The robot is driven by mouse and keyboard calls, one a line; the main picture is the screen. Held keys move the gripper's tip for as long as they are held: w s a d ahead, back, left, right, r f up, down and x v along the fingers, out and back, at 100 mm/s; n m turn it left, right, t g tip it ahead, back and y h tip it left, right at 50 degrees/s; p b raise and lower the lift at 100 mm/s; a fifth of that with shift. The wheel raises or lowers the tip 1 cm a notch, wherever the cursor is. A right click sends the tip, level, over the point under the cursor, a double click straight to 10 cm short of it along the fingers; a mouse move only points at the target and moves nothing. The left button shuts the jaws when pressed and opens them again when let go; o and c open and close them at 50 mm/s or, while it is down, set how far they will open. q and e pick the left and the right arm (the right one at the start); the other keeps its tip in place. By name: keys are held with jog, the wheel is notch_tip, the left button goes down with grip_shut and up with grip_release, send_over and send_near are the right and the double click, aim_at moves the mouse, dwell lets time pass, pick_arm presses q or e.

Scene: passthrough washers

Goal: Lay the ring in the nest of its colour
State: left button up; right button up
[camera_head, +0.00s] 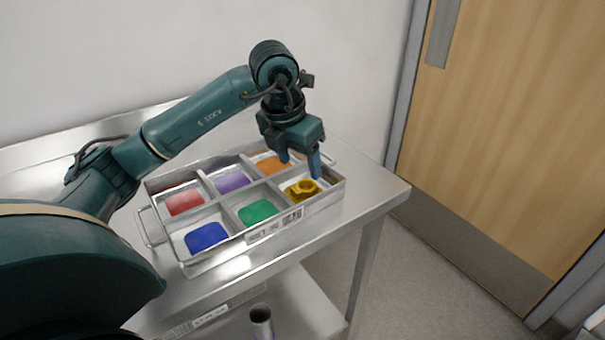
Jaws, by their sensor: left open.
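A yellow ring (302,190) lies in the front right compartment of the metal tray (187,262), over a patch that also looks yellow. It is hard to tell whether the ring lies flat or is fully seated. My left gripper (301,168) is above that compartment with its two blue fingers apart and nothing between them. Its fingers look clear of the ring. The other compartments hold red (184,202), purple (231,180), orange (275,165), blue (206,237) and green (257,212) nests, with no ring seen in them. My right gripper is not in view.
The tray stands on a steel table (370,195) with bare surface to its right. A wall is behind, and a wooden door (505,120) is at the right. A grey cylinder (261,322) shows low in front; I cannot tell what it is.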

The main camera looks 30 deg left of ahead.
pick_arm(q)
jog(key=v, duration=0.5)
jog(key=shift+s+r, duration=0.1)
jog(key=shift+r, duration=0.25)
